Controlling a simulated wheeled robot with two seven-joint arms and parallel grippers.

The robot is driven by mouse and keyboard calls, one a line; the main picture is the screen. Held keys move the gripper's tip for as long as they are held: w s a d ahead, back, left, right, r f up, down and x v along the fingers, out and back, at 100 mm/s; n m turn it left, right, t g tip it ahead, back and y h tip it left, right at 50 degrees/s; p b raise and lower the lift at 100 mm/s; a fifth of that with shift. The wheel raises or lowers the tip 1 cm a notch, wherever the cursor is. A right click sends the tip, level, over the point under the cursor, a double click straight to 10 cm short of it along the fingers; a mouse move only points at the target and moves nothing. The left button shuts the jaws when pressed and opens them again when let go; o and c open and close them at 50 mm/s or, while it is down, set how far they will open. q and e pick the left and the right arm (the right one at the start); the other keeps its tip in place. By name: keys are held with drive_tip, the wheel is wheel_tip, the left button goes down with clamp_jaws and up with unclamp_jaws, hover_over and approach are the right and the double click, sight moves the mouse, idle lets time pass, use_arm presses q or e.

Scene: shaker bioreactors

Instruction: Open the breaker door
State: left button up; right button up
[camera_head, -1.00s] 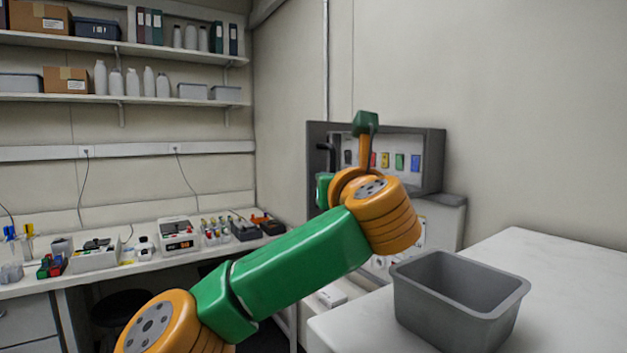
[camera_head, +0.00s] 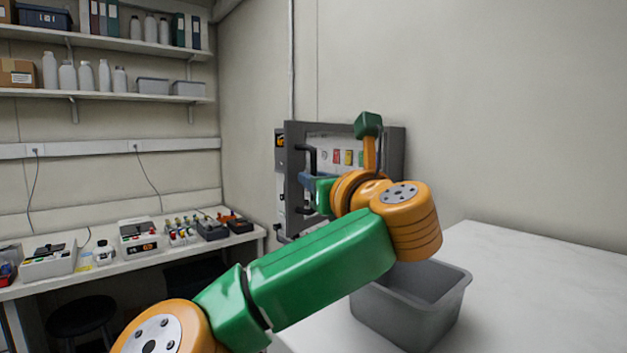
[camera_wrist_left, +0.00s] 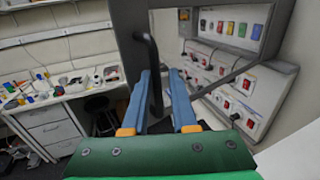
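The breaker door is a dark grey frame with a window (camera_head: 293,135), and colored breakers show through it. Its left edge appears to stand out from the wall, as if partly swung open; I cannot tell how far. A black upright handle (camera_wrist_left: 153,62) is on its left side and also shows in the head view (camera_head: 303,160). My left gripper (camera_wrist_left: 160,82) has its blue fingers apart, with the handle between them; it looks nearer the left finger. In the head view the left gripper (camera_head: 311,186) is at the handle, partly hidden by my wrist. My right gripper is not in view.
A grey bin (camera_head: 412,312) stands on the white table (camera_head: 530,290) under my left forearm. A bench (camera_head: 120,268) with several instruments runs along the left wall, with a dark stool (camera_head: 82,312) below it. Shelves hang above.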

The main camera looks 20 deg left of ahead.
use_arm(q)
drive_tip(key=shift+d, duration=0.1)
drive_tip(key=shift+f, duration=0.1)
drive_tip(key=b+v, duration=0.3)
drive_tip(key=v, duration=0.4)
drive_tip(key=shift+b, duration=0.3)
